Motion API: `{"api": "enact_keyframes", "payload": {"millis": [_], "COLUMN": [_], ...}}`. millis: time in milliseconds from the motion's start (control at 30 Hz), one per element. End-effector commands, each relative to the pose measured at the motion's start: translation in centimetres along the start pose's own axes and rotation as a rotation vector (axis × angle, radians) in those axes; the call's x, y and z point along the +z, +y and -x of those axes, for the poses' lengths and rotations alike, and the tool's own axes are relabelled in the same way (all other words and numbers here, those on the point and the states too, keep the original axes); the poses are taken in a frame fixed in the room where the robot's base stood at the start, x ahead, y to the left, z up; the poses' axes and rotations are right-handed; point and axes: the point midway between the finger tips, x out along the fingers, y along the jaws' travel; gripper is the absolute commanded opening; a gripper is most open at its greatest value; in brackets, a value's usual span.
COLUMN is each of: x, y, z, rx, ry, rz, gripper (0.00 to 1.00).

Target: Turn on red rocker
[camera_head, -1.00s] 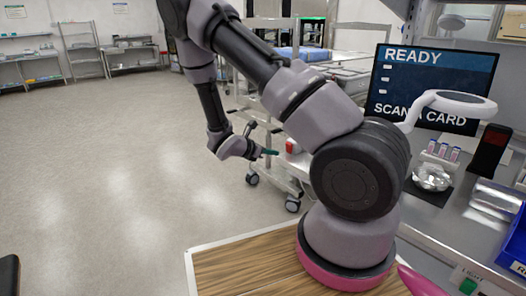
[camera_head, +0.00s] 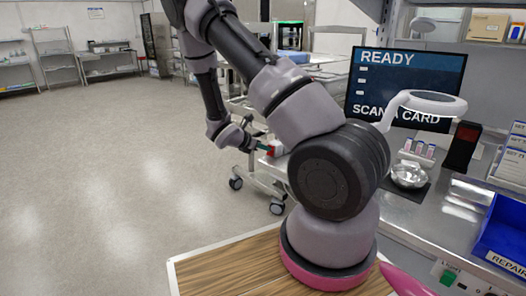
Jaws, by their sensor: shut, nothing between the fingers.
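I cannot make out whether this part is the red rocker, nor any on or off position. A green switch (camera_head: 449,277) sits at the bench's front edge, under a label reading LIGHT.
The cart (camera_head: 262,183) stands on casters behind my arm. The bench at right holds a READY screen (camera_head: 402,88), a white lamp (camera_head: 432,102), a shiny bowl (camera_head: 408,175) and a blue bin (camera_head: 501,238). A wooden tabletop (camera_head: 222,272) is in front. The floor at left is clear.

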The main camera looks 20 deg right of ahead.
Motion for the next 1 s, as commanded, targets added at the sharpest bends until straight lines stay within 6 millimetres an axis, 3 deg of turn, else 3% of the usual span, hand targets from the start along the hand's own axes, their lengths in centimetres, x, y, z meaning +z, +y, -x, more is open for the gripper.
{"api": "enact_keyframes", "payload": {"millis": [1000], "x": [1.2], "y": [0.0], "z": [0.9], "rx": [-0.002], "ry": [-0.008], "rz": [0.001], "gripper": [0.0]}}
